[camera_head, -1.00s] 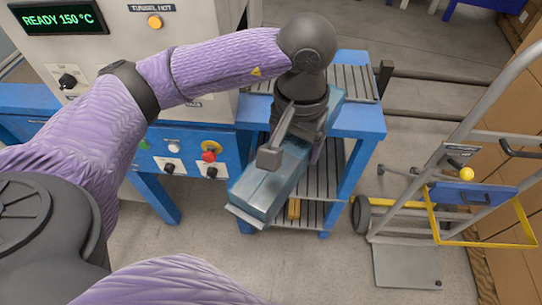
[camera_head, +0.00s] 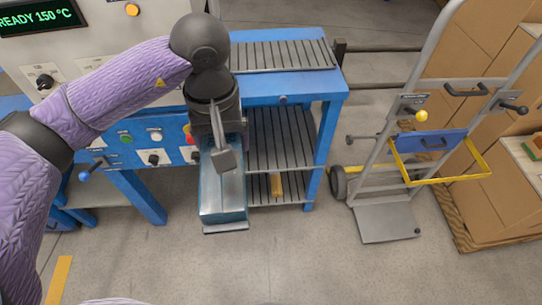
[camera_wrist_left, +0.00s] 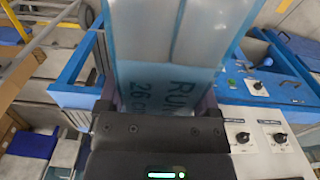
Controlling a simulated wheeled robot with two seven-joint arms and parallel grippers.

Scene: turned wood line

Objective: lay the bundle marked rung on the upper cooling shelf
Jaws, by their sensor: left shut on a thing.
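My left gripper (camera_head: 222,150) is shut on a long bundle (camera_head: 222,200) in clear bluish wrap. In the head view the bundle hangs before the left side of the blue rack, its near end pointing towards me. In the left wrist view the bundle (camera_wrist_left: 180,35) sits between the fingers (camera_wrist_left: 155,105), with dark lettering starting "RUN" and "26" partly cut off. The upper slatted shelf (camera_head: 282,140) is under the roller top, to the right of the bundle, and its visible part is bare. My right gripper is not in view.
The rack's roller top (camera_head: 285,55) is above the shelves. A lower shelf (camera_head: 295,190) carries a small yellowish block (camera_head: 276,185). A control panel (camera_head: 140,145) is at left. A hand truck (camera_head: 385,205) with a yellow frame stands at right. The floor in front is clear.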

